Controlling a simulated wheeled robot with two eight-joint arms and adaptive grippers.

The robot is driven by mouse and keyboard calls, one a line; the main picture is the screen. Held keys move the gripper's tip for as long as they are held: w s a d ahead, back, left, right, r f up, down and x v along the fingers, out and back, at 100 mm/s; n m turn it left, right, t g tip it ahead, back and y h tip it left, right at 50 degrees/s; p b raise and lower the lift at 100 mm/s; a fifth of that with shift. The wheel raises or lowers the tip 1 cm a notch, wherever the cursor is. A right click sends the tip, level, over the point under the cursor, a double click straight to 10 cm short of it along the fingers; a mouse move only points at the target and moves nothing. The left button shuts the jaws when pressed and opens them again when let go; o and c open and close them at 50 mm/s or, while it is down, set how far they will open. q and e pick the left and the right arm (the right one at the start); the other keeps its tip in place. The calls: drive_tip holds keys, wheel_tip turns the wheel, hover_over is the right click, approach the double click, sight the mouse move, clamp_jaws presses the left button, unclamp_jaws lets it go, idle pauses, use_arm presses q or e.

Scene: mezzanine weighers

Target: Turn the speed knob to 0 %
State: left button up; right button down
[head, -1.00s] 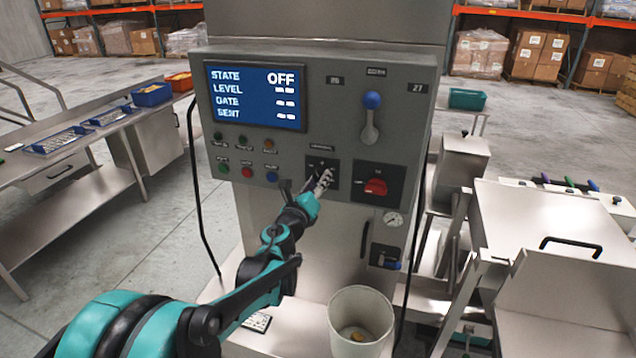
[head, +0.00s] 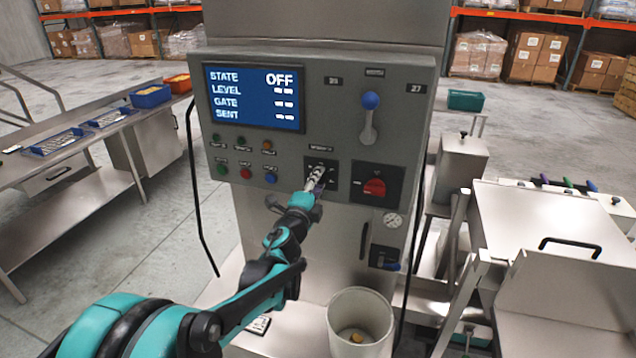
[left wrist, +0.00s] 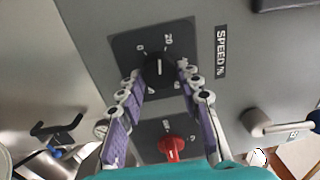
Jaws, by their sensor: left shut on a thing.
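The speed knob (left wrist: 158,70) is black with a white pointer line, on a dark square plate marked "0" and "20" beside a "SPEED %" label. In the left wrist view the line lies between those two marks in direction, but its exact reading is unclear. My left gripper (left wrist: 160,72) has its purple-padded fingers on both sides of the knob, shut on it. In the head view the left gripper (head: 316,182) reaches the knob plate (head: 331,170) and covers most of the knob. My right gripper is not in view.
A red rotary switch (head: 374,187) sits right of the knob. A blue-tipped lever (head: 370,118) is above it, and several buttons are to the left. The blue screen (head: 254,97) reads STATE OFF. A white bucket (head: 359,322) stands below.

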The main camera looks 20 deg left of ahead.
use_arm(q)
drive_tip(key=shift+n, duration=4.1)
drive_tip(key=shift+n+y, duration=0.3)
drive_tip(key=o, duration=1.1)
drive_tip(key=shift+o, duration=0.2)
drive_tip(key=shift+r, duration=0.1)
drive_tip(key=s, duration=1.2)
drive_tip(key=shift+f, duration=0.3)
